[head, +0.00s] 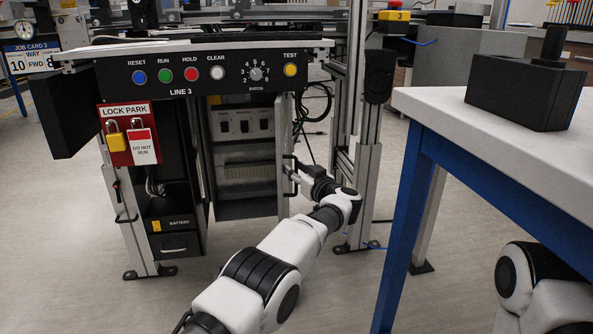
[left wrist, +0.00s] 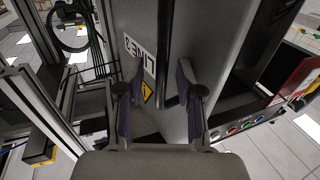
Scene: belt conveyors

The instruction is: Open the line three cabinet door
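The line three cabinet (head: 243,205) stands under the LINE 3 button panel (head: 205,92). Its inside shows, with switches and a terminal strip. Its grey door (head: 284,150) stands swung out at the right side of the opening, seen nearly edge-on. In the left wrist view, the door (left wrist: 190,25) bears a LINE 3 label and a dark bar handle (left wrist: 173,92). My left gripper (head: 293,178) is at the door's handle side. In the left wrist view its fingers (left wrist: 158,100) are apart, with the handle seemingly between them; contact is unclear. My right gripper is out of view.
A white-topped table with blue legs (head: 470,105) fills the right side, bearing a dark box (head: 525,95). A red LOCK PARK board (head: 130,135) with padlocks hangs at the panel's left. A metal frame post (head: 360,190) stands right of the door. Floor in front is clear.

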